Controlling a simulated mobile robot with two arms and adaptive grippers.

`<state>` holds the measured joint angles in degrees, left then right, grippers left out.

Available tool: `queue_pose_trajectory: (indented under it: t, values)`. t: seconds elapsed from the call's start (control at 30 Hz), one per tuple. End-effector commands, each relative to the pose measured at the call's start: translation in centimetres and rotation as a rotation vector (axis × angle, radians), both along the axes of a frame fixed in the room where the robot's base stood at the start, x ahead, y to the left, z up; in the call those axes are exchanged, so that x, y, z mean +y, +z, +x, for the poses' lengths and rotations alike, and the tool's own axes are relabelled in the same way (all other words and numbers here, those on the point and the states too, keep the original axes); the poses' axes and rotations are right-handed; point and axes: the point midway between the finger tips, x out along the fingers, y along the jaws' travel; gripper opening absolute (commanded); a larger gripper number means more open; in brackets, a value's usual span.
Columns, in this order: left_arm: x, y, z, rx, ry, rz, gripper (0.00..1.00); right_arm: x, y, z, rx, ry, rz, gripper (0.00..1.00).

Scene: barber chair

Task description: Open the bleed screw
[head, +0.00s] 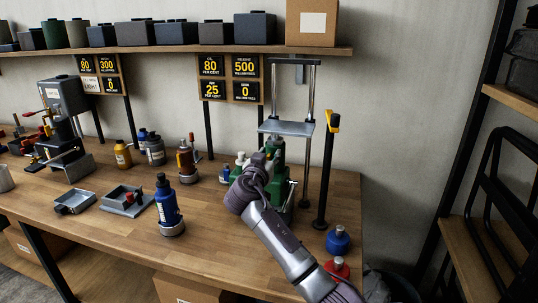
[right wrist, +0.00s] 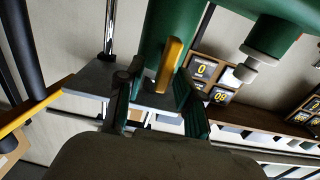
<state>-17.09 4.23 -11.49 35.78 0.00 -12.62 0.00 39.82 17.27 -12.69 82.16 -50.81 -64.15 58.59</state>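A green bottle jack (head: 278,180) stands under the metal press frame (head: 285,128) at the right end of the workbench. My right gripper (head: 268,160) is in front of it and hides part of it. In the right wrist view the green body (right wrist: 168,30) fills the top middle. A yellow flat tab (right wrist: 170,65) shows between the open fingers of my right gripper (right wrist: 157,90), with gaps on both sides. A pale stepped knob (right wrist: 247,66) sticks out to the right. I cannot tell which part is the bleed screw. My left gripper is not in view.
A black post with a yellow top (head: 330,150) stands right of the press. A blue bottle (head: 167,207), metal trays (head: 125,200) and a blue round container (head: 338,240) are on the workbench (head: 115,240). A shelf (head: 150,50) with boxes runs above. The bench's front middle is clear.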

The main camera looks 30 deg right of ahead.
Motion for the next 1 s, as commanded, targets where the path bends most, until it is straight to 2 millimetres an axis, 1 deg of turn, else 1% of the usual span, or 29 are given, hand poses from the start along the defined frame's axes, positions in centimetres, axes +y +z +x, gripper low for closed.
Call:
queue_pose_trajectory:
  t: [0.13,0.17,0.3,0.37,0.77,1.0]
  values:
    - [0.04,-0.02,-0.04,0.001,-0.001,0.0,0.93,0.02,-0.01,-0.01,0.0,0.0,0.0,0.36]
    - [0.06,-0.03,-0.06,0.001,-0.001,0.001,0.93,0.02,-0.02,-0.01,0.0,0.0,0.0,0.33]
    - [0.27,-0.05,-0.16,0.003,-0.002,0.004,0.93,0.04,-0.03,-0.02,0.0,0.0,0.0,0.1]
    - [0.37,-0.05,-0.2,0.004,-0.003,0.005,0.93,0.04,-0.03,-0.02,0.0,0.0,0.0,0.0]
    - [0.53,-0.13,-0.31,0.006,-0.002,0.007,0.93,0.09,-0.09,0.01,0.019,0.0,-0.015,0.0]
    - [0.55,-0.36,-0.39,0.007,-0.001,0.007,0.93,0.23,-0.18,0.19,0.107,0.0,-0.089,0.0]
